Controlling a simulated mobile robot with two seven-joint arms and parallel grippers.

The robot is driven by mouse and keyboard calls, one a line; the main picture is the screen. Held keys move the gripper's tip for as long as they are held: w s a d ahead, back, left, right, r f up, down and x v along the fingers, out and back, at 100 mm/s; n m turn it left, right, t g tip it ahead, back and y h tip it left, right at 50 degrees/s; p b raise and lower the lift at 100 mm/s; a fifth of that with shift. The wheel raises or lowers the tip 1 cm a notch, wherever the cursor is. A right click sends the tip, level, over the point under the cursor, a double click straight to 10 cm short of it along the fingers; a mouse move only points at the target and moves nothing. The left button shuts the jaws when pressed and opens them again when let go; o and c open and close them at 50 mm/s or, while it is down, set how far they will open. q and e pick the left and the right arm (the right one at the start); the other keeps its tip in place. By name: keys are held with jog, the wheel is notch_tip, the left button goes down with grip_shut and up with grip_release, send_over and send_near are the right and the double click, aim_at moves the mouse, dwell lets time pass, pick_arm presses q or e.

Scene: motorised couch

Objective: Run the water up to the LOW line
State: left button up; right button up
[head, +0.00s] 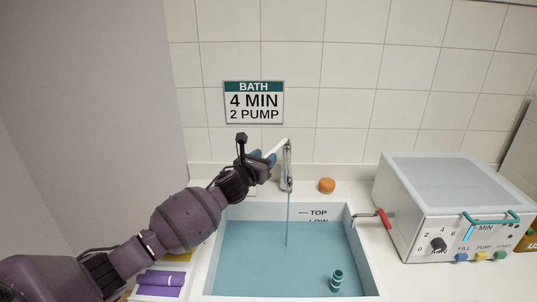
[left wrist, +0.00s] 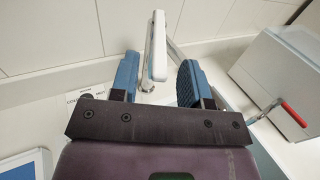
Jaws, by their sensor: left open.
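The basin (head: 215,232) holds blue water (head: 262,262). Its back wall carries a TOP mark (head: 318,212) and a LOW mark (head: 318,220); the water surface meets the lower part of the LOW lettering. A thin stream (head: 288,225) runs from the tap (head: 287,175) into the water. The tap's pale lever (head: 278,147) points left and up. My left gripper (head: 266,158) is at the lever. In the left wrist view its blue fingers (left wrist: 160,78) are open, with the white lever (left wrist: 157,48) between and beyond them; contact is unclear. My right gripper is out of view.
A green ribbed piece (head: 337,280) stands in the water. An orange knob-like object (head: 327,185) sits on the back ledge. A box with dial and buttons (head: 440,215) stands right, near a red-handled valve (head: 384,218). A BATH sign (head: 253,102) hangs behind.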

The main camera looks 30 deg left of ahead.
aim_at(277, 149)
pick_arm(q)
jog(key=shift+w+d, duration=0.1)
jog(key=shift+w, duration=1.3)
grip_shut()
